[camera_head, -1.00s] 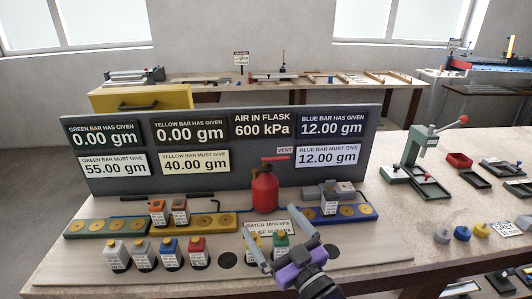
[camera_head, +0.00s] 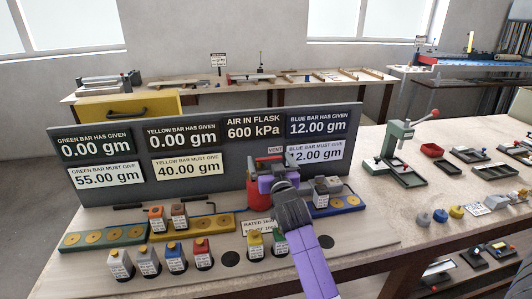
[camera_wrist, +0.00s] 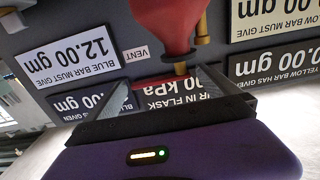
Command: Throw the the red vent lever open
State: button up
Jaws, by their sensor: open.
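The red flask (camera_head: 264,164) stands upright on the bench in front of the grey display panel, now mostly hidden behind my gripper in the head view. In the wrist view its red body (camera_wrist: 170,22) hangs upside down at the top, narrowing to a neck. A red bar, apparently the vent lever (camera_wrist: 160,77), crosses below the neck near the VENT label (camera_wrist: 137,54). My gripper (camera_wrist: 166,84) is open, its two grey fingers on either side of the bar. I cannot tell whether they touch it. In the head view my gripper (camera_head: 270,166) covers the flask's top area.
The display panel (camera_head: 110,190) stands close behind the flask. Weight bottles, such as the red one (camera_head: 202,250), and bars with round sockets, such as the green one (camera_head: 104,236), lie to the left. A green press (camera_head: 397,150) stands at right.

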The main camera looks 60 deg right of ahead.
jog(key=x, duration=0.4)
jog(key=shift+w+d+p, duration=0.15)
jog(key=shift+w+p, duration=0.05)
jog(key=shift+p, duration=0.2)
jog(key=c, duration=2.1)
